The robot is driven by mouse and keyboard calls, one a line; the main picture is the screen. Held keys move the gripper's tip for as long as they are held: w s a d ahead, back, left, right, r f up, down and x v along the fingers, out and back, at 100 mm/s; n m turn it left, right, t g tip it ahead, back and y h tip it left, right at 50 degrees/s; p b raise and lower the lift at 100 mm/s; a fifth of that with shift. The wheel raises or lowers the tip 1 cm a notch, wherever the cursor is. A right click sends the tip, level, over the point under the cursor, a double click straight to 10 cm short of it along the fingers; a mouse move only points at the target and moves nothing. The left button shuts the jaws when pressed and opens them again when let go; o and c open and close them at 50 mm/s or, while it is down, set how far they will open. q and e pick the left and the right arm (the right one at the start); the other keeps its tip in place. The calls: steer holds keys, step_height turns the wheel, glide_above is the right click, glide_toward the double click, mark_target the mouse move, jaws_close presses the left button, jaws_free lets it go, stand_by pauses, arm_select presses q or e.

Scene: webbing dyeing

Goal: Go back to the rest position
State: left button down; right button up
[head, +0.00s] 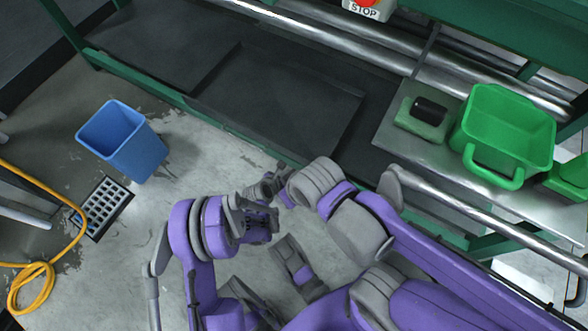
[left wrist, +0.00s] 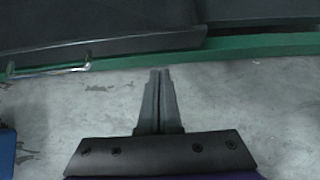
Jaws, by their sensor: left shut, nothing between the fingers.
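My left gripper (left wrist: 160,75) is shut and empty in the left wrist view. Its two fingers lie side by side above bare concrete floor and point towards a green beam. In the head view my left arm comes up from the lower left and bends; its finger state is too small to read there. My right arm reaches in from the lower right and folds across the middle.
A blue bin (head: 128,148) stands on the floor at left, near a drain grate (head: 103,207) and a yellow hose (head: 38,280). A green tub (head: 508,130) and a green block with a black roll (head: 428,112) sit on the metal shelf at right. A green beam (left wrist: 240,48) edges the machine.

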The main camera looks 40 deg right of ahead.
arm_select(q)
steer(key=shift+v, duration=0.9)
arm_select(e)
steer(key=shift+r, duration=0.15)
arm_select(q)
steer(key=w+a+r+m+t+y, duration=0.15)
steer(key=a+r+m, duration=0.35)
steer(key=a+r, duration=0.6)
steer(key=w+a+r+m+y, duration=0.25)
steer(key=a+r+m, duration=0.25)
steer(key=a+r, duration=0.55)
steer(key=s+a+r+m+y, duration=0.25)
steer(key=s+a+m, duration=0.35)
steer(key=s+a, duration=0.45)
steer(key=s+a+r+m+y, duration=0.2)
steer(key=s+a+r+m, duration=0.35)
steer(key=a, duration=0.75)
step_height(320, 180, up, 24)
steer(key=p, duration=2.2)
steer(key=shift+s+d+t, duration=0.2)
steer(key=shift+s+t, duration=0.05)
steer(key=shift+t, duration=0.2)
arm_select(e)
step_height(320, 180, up, 25)
steer(key=w+t, duration=0.1)
steer(key=shift+w+r, duration=0.15)
